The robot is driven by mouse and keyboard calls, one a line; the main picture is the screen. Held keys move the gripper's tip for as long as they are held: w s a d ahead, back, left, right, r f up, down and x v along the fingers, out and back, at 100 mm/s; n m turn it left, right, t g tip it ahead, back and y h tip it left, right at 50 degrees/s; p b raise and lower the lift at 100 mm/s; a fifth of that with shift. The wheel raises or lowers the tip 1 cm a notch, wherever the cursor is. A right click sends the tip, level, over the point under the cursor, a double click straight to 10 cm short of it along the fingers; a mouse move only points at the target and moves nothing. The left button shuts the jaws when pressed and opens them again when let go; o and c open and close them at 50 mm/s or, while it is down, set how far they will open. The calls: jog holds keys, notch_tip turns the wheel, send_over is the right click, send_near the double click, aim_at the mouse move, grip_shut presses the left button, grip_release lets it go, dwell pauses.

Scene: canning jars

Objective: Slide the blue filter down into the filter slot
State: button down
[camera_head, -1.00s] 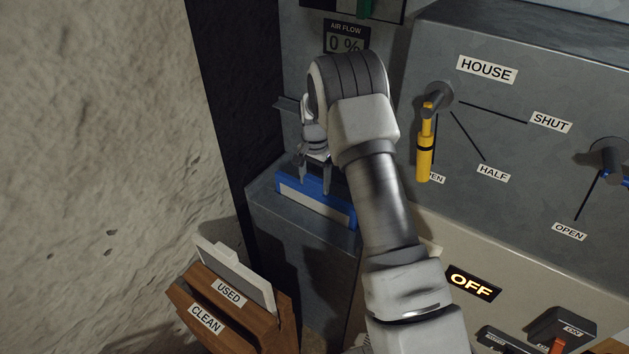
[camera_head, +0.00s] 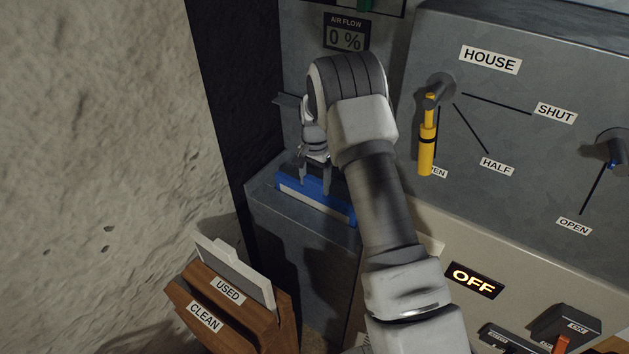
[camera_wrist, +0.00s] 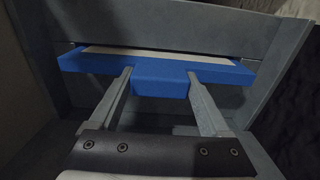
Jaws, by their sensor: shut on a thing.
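The blue filter (camera_head: 318,198) has a pale panel along its front and lies at the top of the grey housing. In the wrist view its blue frame (camera_wrist: 85,64) spans the filter slot (camera_wrist: 65,46), with a blue tab (camera_wrist: 160,82) at the middle. My gripper (camera_head: 314,184) is above the filter, fingers pointing down. In the wrist view my gripper (camera_wrist: 160,75) is shut on the tab, one finger on each side. How deep the filter sits in the slot is hard to tell.
A wooden rack (camera_head: 215,311) labelled USED and CLEAN holds a grey-white filter (camera_head: 237,271) at lower left. A yellow HOUSE lever (camera_head: 427,148) is to the right of my arm. The AIR FLOW display (camera_head: 346,38) reads 0 %. An OFF sign (camera_head: 474,281) glows. A rough wall (camera_head: 95,150) bounds the left.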

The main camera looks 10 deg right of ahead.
aim_at(314, 195)
jog(key=shift+f+b, duration=0.95)
jog(key=shift+f, duration=0.75)
jog(key=shift+f+b, duration=0.85)
jog(key=shift+f, duration=0.25)
grip_release()
jog(key=shift+r, duration=0.1)
